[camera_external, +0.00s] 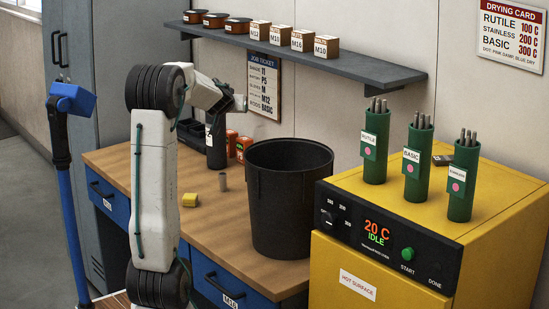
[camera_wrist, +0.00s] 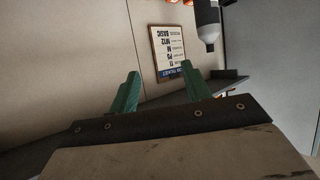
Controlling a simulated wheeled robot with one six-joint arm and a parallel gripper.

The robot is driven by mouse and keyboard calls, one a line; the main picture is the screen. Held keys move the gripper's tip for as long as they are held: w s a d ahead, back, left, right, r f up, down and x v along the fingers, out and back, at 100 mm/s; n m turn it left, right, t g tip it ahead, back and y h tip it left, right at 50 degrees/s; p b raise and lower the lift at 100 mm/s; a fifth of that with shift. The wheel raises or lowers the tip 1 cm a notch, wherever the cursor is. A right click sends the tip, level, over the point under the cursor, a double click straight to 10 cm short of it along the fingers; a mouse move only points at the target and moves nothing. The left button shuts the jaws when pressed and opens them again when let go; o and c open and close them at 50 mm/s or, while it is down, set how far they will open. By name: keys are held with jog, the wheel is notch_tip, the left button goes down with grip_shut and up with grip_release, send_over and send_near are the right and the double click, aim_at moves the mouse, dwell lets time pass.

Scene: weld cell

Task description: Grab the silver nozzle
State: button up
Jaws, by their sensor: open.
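The silver nozzle looks to be a small grey cylinder (camera_external: 223,181) standing upright on the wooden bench, left of the black bin. It does not show in the wrist view. My gripper shows in the wrist view (camera_wrist: 158,92) with two green fingers spread apart and nothing between them. In the external view my arm reaches over the back of the bench, its end high above and behind the nozzle. The fingers cannot be made out clearly there.
A black bin (camera_external: 288,205) stands close right of the nozzle, and a yellow block (camera_external: 189,200) lies to its left. A dark bottle (camera_external: 216,148) and orange cans (camera_external: 243,147) stand behind. A shelf (camera_external: 330,62) and job ticket (camera_external: 264,88) are on the wall. A yellow oven (camera_external: 400,255) is at right.

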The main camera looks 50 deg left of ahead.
jog(key=s+a+f+n+g+y, duration=0.1)
jog(key=s+a+f+n+y, duration=0.1)
jog(key=a, duration=0.5)
send_near(222, 176)
jog(key=shift+w+a+f+m, duration=0.3)
jog(key=shift+w+a+f, duration=0.6)
jog(key=shift+w+a, duration=0.25)
jog(key=shift+w+a+f, duration=0.15)
jog(key=shift+f, duration=0.1)
jog(key=x, duration=0.7)
jog(key=shift+w+a+r, duration=0.15)
jog(key=shift+a+r, duration=0.05)
jog(key=shift+r, duration=0.15)
grip_shut()
